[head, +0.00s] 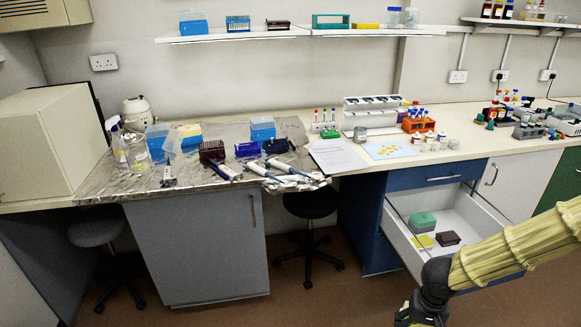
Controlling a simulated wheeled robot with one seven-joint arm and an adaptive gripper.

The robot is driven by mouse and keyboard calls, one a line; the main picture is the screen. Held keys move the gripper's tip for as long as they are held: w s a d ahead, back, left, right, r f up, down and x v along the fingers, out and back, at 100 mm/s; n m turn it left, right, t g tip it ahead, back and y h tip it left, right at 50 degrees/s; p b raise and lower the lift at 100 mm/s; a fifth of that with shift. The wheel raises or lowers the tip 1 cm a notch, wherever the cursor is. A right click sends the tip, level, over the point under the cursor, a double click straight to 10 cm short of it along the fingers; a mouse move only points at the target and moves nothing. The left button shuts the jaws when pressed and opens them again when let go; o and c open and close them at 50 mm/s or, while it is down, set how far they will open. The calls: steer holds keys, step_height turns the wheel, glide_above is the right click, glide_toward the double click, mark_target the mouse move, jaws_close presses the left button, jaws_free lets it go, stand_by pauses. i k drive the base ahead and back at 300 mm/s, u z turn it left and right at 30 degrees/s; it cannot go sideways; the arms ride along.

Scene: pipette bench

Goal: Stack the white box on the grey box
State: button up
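My gripper (424,314) is a dark shape at the bottom edge, right of centre, in front of the open drawer. It is partly cut off, and its fingers are too unclear to tell open from shut. I cannot clearly pick out the task's white box. A large off-white box-like unit (45,145) stands at the bench's left end. I cannot be sure of the grey box either; a small grey block (527,132) sits on the right part of the bench. My gripper is well below and apart from both.
An open white drawer (405,240) holds a green box (423,222), a dark brown box (447,238) and a yellow piece. The foil-covered bench (200,185) carries pipettes, tip boxes and bottles. A black stool (311,205) stands below. Shelves hang above.

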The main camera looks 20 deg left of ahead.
mark_target(424, 217)
steer(key=z, duration=0.15)
steer(key=i, duration=1.4)
steer(key=u, duration=3.9)
